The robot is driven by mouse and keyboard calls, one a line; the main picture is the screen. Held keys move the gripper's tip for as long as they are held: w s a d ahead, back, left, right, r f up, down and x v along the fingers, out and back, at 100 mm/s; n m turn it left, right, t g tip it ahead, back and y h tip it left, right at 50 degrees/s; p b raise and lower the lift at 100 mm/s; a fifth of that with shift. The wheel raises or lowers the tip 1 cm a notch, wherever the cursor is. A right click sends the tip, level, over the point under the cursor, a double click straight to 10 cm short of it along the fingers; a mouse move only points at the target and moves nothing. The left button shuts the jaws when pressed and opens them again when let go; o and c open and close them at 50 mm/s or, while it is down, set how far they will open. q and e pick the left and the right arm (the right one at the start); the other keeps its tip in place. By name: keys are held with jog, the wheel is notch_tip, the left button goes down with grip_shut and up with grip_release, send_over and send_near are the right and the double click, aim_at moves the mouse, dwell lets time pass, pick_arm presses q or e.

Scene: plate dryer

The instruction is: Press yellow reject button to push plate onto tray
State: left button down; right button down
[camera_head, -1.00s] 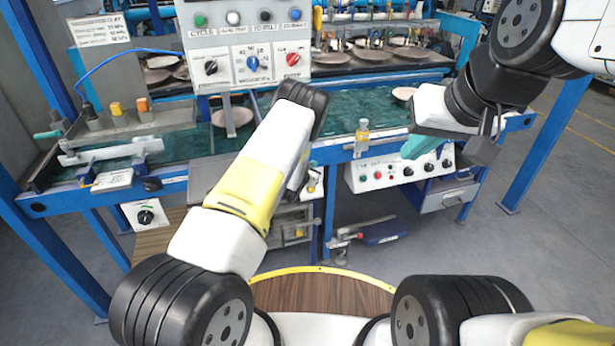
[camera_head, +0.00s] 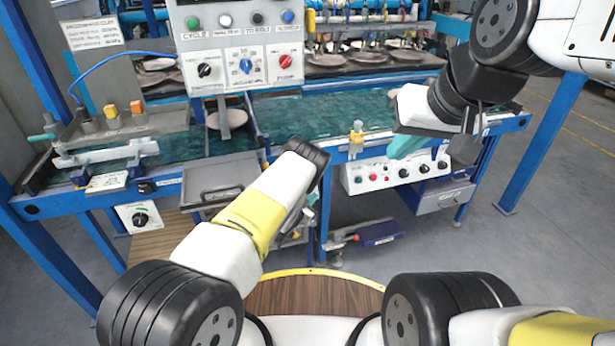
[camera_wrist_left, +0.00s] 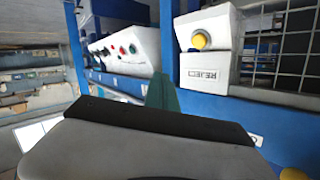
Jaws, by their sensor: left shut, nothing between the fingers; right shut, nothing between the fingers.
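The yellow reject button (camera_wrist_left: 199,40) sticks out of a white box labelled REJECT in the left wrist view. My left gripper (camera_wrist_left: 163,94) shows there as shut teal fingertips, empty, below and left of the button and apart from it in the picture. In the head view my left forearm hides that button and most of the gripper. A pale plate (camera_head: 226,120) lies on the green conveyor, partly behind a grey post. The grey metal tray (camera_head: 222,172) sits at the conveyor's front edge below the plate. My right gripper (camera_head: 408,146) is shut and empty above the conveyor's right front.
A control panel (camera_head: 236,50) hangs over the conveyor. A white knob box (camera_head: 395,172) sits under the front rail, and also shows in the left wrist view. A blue post (camera_wrist_left: 168,40) stands beside the REJECT box. Dark wire mesh (camera_wrist_left: 285,50) is to its right.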

pick_arm(q)
jog(key=w+a+f, duration=0.2)
jog(key=w+f, duration=0.2)
jog(key=w, duration=0.3)
jog(key=shift+a+f, duration=0.1)
dwell(2.0)
jog(key=shift+w+a+f, duration=0.1)
jog(key=shift+w+f, duration=0.1)
jog(key=shift+w, duration=0.1)
